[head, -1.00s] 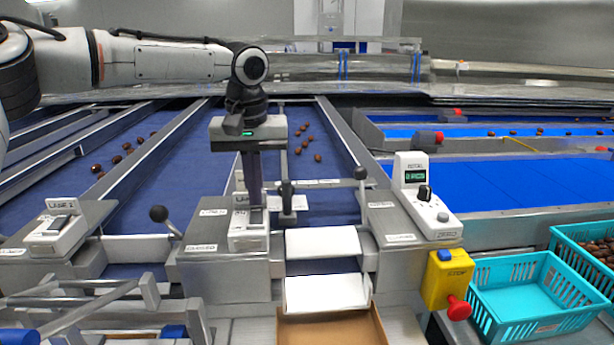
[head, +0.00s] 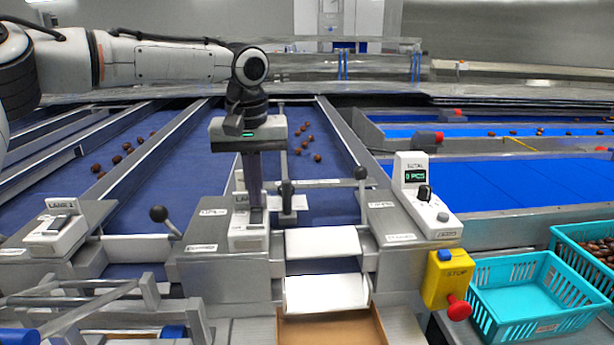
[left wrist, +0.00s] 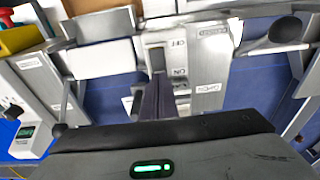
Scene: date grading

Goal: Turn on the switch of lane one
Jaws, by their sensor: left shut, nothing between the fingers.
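A white switch box (head: 248,238) stands on the grey console in the middle of the head view. Its lane label is mostly hidden behind my left gripper. My left gripper (head: 256,205) points down with shut, empty fingers, their tips at the rocker of this box. In the left wrist view the rocker (left wrist: 157,62) sits between printed OFF and ON marks, and the fingers (left wrist: 158,98) are at its ON end. I cannot tell whether they touch it or which way it is tipped. Another switch box (head: 57,232), seemingly labelled lane 2, is at the left. My right gripper is out of view.
A black-knobbed lever (head: 160,215) stands left of the middle box, another (head: 361,175) to the right. A counter box (head: 421,196), a yellow stop box (head: 447,280) and a turquoise crate (head: 486,300) are at the right. Dates (head: 305,142) lie on the blue belt behind.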

